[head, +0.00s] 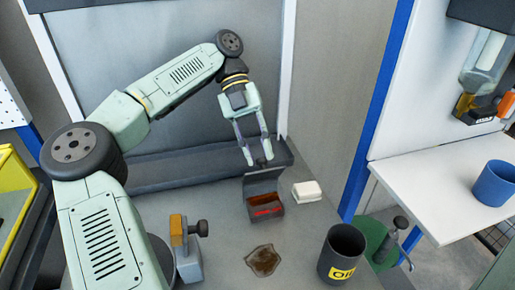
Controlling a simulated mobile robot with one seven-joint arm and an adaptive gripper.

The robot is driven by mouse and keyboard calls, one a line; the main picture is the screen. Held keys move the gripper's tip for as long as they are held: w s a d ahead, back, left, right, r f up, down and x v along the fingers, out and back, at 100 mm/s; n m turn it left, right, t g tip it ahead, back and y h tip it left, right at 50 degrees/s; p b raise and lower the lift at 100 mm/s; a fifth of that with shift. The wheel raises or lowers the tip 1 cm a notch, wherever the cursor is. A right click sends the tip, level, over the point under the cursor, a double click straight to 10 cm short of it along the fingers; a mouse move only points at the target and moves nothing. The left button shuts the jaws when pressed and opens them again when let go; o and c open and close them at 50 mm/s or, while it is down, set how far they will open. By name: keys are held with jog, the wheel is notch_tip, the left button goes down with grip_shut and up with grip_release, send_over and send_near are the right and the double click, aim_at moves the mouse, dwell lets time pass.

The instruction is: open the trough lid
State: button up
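A small dark grey box (264,212) sits on the grey worktop, with reddish-brown contents and a red mark at its front. Its dark lid (262,182) stands raised at the back, so the inside shows. My gripper (258,160) points down at the lid's upper edge, with its two pale fingers apart. Something small and dark shows between or just behind the fingertips; I cannot tell whether they touch it. A long dark grey channel (185,168) runs along the back of the worktop behind the box.
A white block (307,191) lies right of the box. A clamp-like tool (186,245) stands left. A blue cup (494,184) is on the white side table (425,195).

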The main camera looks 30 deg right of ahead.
jog(key=o, duration=0.3)
dwell(0.4)
jog(key=shift+s, duration=0.1)
